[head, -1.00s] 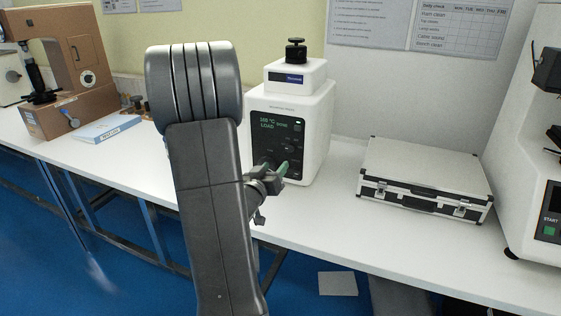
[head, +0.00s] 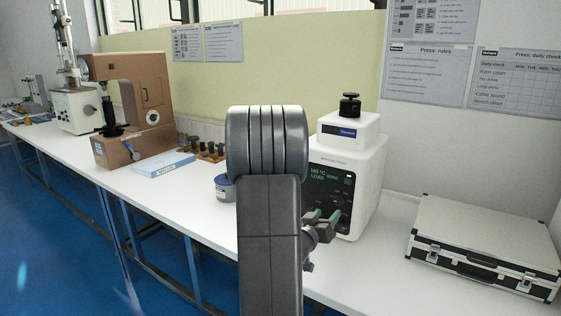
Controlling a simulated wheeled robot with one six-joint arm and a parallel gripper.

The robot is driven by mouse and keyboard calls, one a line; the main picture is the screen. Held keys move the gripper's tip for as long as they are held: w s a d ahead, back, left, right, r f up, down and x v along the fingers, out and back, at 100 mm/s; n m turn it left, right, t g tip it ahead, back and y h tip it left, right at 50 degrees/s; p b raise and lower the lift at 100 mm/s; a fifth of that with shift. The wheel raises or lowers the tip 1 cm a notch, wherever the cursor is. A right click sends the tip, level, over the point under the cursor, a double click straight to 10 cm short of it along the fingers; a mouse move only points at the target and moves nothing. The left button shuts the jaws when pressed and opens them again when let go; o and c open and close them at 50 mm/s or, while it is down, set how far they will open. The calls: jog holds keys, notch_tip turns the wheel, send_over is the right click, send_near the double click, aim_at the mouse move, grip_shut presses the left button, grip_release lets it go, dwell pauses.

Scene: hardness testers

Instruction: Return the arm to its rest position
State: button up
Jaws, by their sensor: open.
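My gripper (head: 327,222) shows to the right of my dark grey arm, with greenish fingertips. It is open, and nothing shows between the fingers. It is in front of the lower panel of the white press (head: 362,180); I cannot tell whether it touches it. The press has a black knob (head: 349,105) on top and a dark panel with green text, partly legible as "LOAD". My arm stands upright in the middle of the head view and hides part of the bench and the press's left side.
A silver case (head: 485,243) lies on the white bench at right. Left of my arm are a small grey-blue pot (head: 225,188), a blue-white booklet (head: 164,165), several small brown pieces (head: 207,150) and a brown tester (head: 140,100). A white tester (head: 75,108) stands farther left.

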aim_at(338, 202)
jog(key=x, duration=0.8)
jog(key=shift+w+d+p, duration=0.25)
jog(key=shift+p, duration=0.05)
